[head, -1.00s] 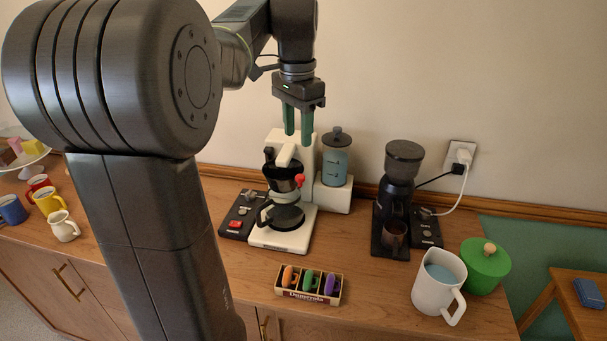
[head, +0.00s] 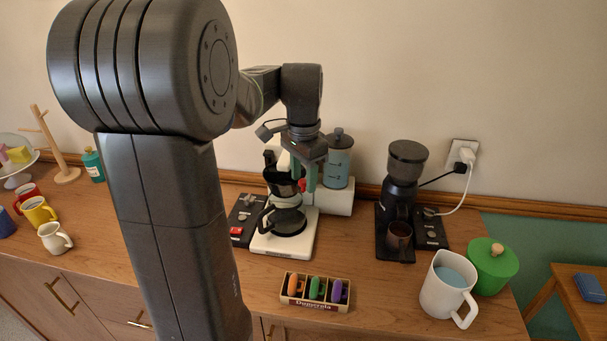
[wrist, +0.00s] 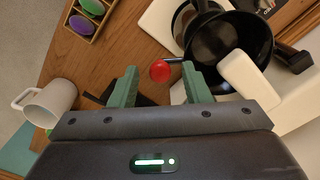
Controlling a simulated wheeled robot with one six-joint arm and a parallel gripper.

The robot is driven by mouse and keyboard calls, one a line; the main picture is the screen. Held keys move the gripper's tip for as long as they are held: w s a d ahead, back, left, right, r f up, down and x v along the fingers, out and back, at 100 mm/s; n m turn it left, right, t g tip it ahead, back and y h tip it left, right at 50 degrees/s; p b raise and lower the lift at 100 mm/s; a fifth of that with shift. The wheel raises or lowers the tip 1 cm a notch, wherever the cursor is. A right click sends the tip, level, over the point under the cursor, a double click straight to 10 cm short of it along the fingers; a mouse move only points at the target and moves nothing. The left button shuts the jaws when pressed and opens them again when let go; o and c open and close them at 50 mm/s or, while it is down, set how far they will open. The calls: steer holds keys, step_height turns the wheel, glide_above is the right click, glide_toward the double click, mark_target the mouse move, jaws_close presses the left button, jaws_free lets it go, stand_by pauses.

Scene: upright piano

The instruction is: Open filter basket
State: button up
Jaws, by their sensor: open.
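The black filter basket (head: 281,184) sits on the white coffee maker (head: 265,244), above the carafe (head: 287,221). It also shows in the wrist view (wrist: 252,30) as a round black bowl. A red knob (wrist: 160,71) on a short dark stem sticks out from the coffee maker's side. My gripper (head: 304,183) points down at the basket's right side and partly hides it. In the wrist view my gripper (wrist: 159,70) is open, with the red knob between its green fingertips. I see a gap on each side of the knob; its depth between the fingers is unclear.
A blue-filled canister (head: 337,165) stands close behind my gripper on the right. A grinder (head: 404,180), a white pitcher (head: 440,295) and a green pot (head: 492,268) stand further right. A pod box (head: 315,305) lies in front. Mugs (head: 38,213) stand left.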

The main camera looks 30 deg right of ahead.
jaws_close()
steer(key=shift+a, duration=0.1)
